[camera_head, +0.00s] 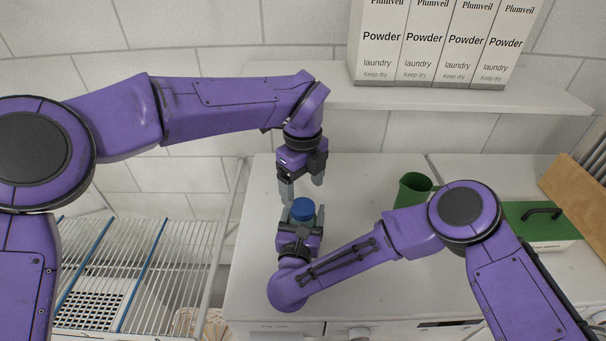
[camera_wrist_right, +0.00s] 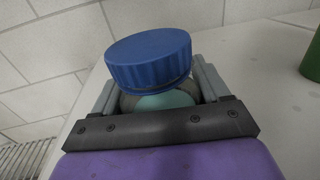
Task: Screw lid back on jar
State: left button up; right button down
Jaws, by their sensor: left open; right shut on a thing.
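A ribbed blue lid (camera_wrist_right: 150,58) sits on top of a teal jar (camera_wrist_right: 160,100) in the right wrist view. Part of the jar's neck shows under the rim, and I cannot tell how tight the lid is. My right gripper (camera_wrist_right: 158,92) is shut on the jar, one finger on each side, below the lid. In the head view the lid (camera_head: 302,209) shows between the fingers of my right gripper, and the jar body is mostly hidden. My left gripper (camera_head: 302,188) is open, fingers pointing down, just behind and above the lid. It appears empty.
A green mug (camera_head: 414,188) stands to the right on the white worktop (camera_head: 258,240). A green-lidded box (camera_head: 540,222) is farther right. A shelf (camera_head: 450,97) with several Powder boxes (camera_head: 420,45) hangs above. A wire rack (camera_head: 140,265) stands left.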

aim_at(303, 206)
pick_arm(q)
notch_tip(303, 206, down, 5)
jog(key=shift+f, duration=0.15)
jog(key=c, duration=1.1)
jog(key=m, duration=0.5)
jog(key=shift+m, duration=0.3)
jog(key=m, duration=0.6)
jog(key=shift+a, duration=0.1)
jog(key=m, duration=0.6)
jog(key=shift+w, duration=0.1)
jog(key=o, duration=1.2)
jog(key=shift+c, duration=0.2)
